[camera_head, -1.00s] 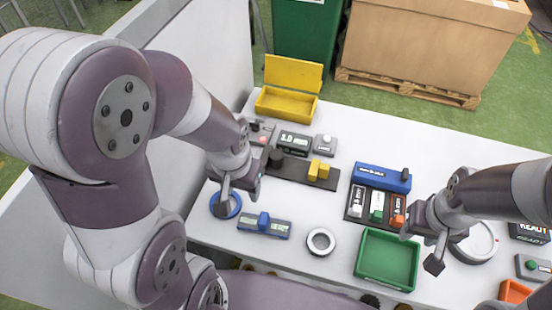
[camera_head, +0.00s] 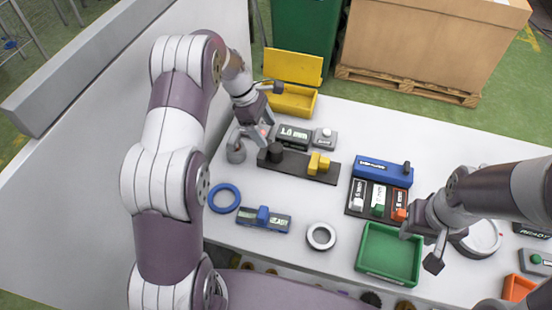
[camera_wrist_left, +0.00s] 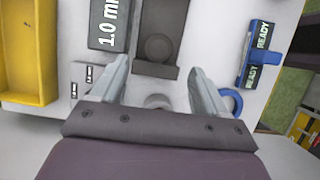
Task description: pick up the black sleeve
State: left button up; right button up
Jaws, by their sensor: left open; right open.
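The black sleeve looks to be the dark cylinder (camera_head: 275,154) standing at the left end of a dark rail (camera_head: 317,175). In the left wrist view it is a dark round shape (camera_wrist_left: 158,47) on the rail (camera_wrist_left: 165,18), just beyond the fingertips. My left gripper (camera_head: 254,138) is open and empty, to the left of the rail and apart from the cylinder. Its two fingers (camera_wrist_left: 158,70) are spread in the left wrist view, with a grey round piece (camera_wrist_left: 157,102) showing between them. My right gripper (camera_head: 420,250) is open over the right edge of the green tray.
A grey piece (camera_head: 236,152) stands left of the rail. A yellow block (camera_head: 318,164) sits on the rail. A 1.0 mm display (camera_head: 294,136) and yellow bin (camera_head: 287,102) lie behind. The blue ring (camera_head: 224,198), blue gauge (camera_head: 263,219) and green tray (camera_head: 388,254) lie in front.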

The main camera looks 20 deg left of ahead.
aim_at(276, 147)
pick_arm(q)
jog(key=x, duration=0.1)
jog(key=p+x, duration=0.1)
jog(key=x, duration=0.1)
jog(key=shift+w+f+p, duration=0.35)
jog(key=shift+f+p, duration=0.05)
jog(key=x, duration=0.1)
jog(key=p+x, duration=0.1)
jog(key=x, duration=0.2)
jog(key=shift+s+d, duration=0.25)
jog(key=shift+s, duration=0.1)
jog(key=shift+w+f, duration=0.15)
jog(key=shift+f, duration=0.2)
jog(key=c, duration=1.3)
pick_arm(e)
jog(key=shift+w+a+r, duration=0.1)
jog(key=shift+w+r, duration=0.05)
jog(key=shift+r, duration=0.35)
jog(key=shift+w+r, duration=0.15)
jog(key=shift+r, duration=0.35)
